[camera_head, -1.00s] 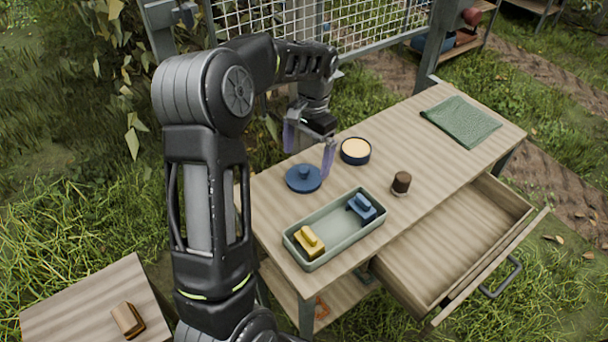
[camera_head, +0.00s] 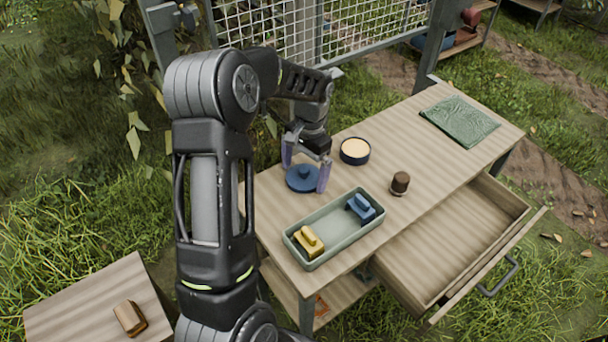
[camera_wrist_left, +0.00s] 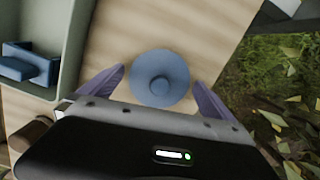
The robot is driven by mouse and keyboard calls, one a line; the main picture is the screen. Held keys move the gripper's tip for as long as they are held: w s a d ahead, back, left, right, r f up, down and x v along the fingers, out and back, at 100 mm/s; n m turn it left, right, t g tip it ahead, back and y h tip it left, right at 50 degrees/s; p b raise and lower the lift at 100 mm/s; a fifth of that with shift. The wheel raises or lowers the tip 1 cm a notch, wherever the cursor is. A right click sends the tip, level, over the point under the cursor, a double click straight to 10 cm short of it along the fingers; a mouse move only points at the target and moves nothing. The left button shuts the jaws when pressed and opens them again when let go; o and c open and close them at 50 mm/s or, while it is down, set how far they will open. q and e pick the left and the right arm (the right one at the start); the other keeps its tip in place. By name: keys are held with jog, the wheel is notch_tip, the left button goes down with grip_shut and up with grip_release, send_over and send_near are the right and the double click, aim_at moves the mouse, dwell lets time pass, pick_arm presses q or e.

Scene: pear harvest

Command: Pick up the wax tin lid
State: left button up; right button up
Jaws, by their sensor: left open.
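The wax tin lid is a round, dark blue disc with a small knob (camera_head: 302,180), lying flat on the wooden table near its left edge. My left gripper (camera_head: 306,178) is open over the lid, with one purple finger on each side. In the left wrist view the lid (camera_wrist_left: 160,79) sits between and just ahead of the two spread fingers (camera_wrist_left: 163,88). I cannot tell whether either finger touches it. The open wax tin (camera_head: 355,151), dark with pale wax inside, stands to the right of the lid. My right gripper is not in view.
A pale green tray (camera_head: 333,232) with a yellow block (camera_head: 309,242) and a blue block (camera_head: 361,208) lies in front of the lid. A brown-topped jar (camera_head: 400,183) and a green cloth (camera_head: 459,122) are further right. A drawer (camera_head: 455,245) stands open.

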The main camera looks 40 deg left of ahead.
aim_at(304, 169)
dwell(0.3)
pick_arm(q)
jog(key=c, duration=1.2)
jog(key=shift+r, duration=0.1)
notch_tip(304, 169, up, 10)
jog(key=shift+f+b, duration=0.1)
jog(key=shift+b, duration=0.6)
